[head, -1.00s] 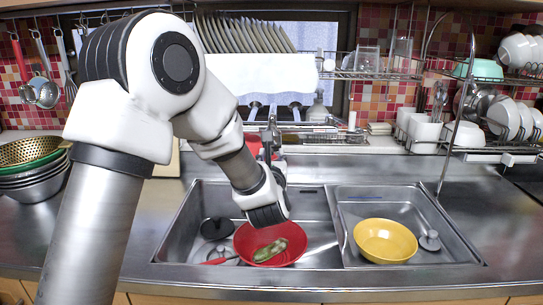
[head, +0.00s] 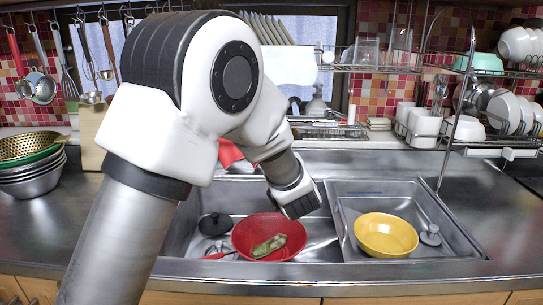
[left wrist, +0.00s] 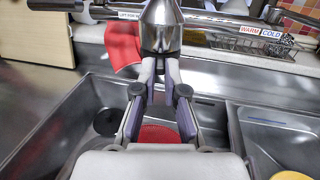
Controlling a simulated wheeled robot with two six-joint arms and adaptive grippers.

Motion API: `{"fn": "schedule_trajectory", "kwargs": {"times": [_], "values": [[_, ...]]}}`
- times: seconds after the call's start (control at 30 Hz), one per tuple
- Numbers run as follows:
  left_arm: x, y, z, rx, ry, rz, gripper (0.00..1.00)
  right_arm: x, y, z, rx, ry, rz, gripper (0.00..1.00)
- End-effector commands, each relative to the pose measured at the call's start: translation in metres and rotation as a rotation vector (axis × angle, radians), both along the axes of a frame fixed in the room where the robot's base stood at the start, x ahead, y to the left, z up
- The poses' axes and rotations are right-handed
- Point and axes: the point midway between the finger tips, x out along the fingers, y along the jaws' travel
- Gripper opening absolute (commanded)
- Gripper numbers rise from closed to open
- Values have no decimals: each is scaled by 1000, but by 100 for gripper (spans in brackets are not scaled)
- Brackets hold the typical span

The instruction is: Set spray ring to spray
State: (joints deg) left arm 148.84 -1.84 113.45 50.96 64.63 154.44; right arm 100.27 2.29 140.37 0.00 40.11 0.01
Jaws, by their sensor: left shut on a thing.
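The faucet's metal spray head (left wrist: 161,28) hangs at the top centre of the left wrist view, with its spray ring at the lower end. My left gripper (left wrist: 160,68) is shut on the spray ring, its two fingertips on either side of the lower end. The ring is mostly hidden between the fingertips, and I cannot read its setting. My right gripper is not in view.
Below, the left sink basin (head: 200,268) holds a red pan (head: 243,240) with a green item. A yellow bowl (head: 385,235) sits in the right basin. Dish racks stand at the back right.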

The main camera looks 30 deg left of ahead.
Motion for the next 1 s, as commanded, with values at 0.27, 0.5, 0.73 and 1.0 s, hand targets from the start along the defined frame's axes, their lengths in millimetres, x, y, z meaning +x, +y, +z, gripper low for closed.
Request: {"fn": "schedule_trajectory", "kwargs": {"times": [0.27, 0.5, 0.73, 1.0], "values": [[13, -11, -4, 1, -3, 246, 0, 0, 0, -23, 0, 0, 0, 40], [24, -15, -4, -2, -2, 475, 0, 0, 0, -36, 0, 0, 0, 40], [33, -17, -2, -2, 0, 662, 0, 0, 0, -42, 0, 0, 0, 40], [41, -17, -1, -1, 1, 802, 0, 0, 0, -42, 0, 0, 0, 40]]}}
